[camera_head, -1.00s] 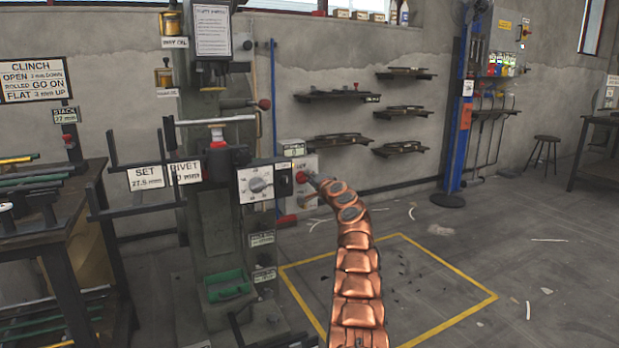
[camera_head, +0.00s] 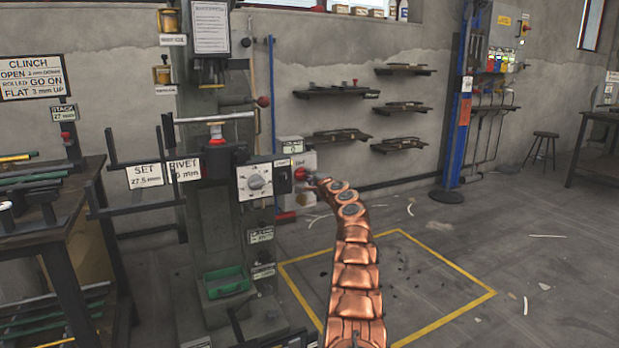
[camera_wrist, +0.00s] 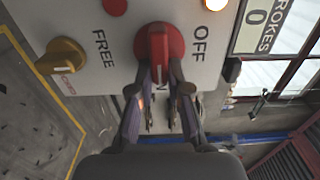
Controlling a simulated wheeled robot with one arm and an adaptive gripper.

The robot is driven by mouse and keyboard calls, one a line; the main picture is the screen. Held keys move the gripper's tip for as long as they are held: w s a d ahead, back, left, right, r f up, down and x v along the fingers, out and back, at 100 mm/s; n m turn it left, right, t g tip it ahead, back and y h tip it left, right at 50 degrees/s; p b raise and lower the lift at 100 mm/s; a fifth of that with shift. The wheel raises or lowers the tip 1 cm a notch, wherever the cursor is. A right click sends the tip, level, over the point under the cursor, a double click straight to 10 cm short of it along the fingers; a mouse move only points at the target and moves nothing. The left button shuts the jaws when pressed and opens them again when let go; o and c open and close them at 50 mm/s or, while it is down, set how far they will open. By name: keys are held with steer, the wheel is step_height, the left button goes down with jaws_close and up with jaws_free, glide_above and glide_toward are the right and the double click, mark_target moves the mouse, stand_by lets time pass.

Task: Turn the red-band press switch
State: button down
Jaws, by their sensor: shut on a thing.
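The press (camera_head: 216,250) stands left of centre in the head view, with a red band (camera_head: 217,142) under its crossbar. Its switch box (camera_head: 303,160) is on the right side. In the wrist view the red switch (camera_wrist: 160,45) sits on a pale panel (camera_wrist: 115,75) marked OFF and FREE, with another label partly hidden by a finger. The switch's grip bar runs roughly up and down in the picture. My gripper (camera_wrist: 160,88) is shut on the red switch, one finger on each side. In the head view my gripper (camera_head: 308,182) is small at the box.
A yellow knob (camera_wrist: 60,57) and a lit lamp (camera_wrist: 214,4) flank the switch. A strokes counter (camera_wrist: 255,20) reads 0. A workbench (camera_head: 55,220) stands left; floor to the right is mostly clear.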

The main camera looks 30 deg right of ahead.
steer(key=c, duration=1.1)
jaws_free()
steer(key=shift+s, duration=0.2)
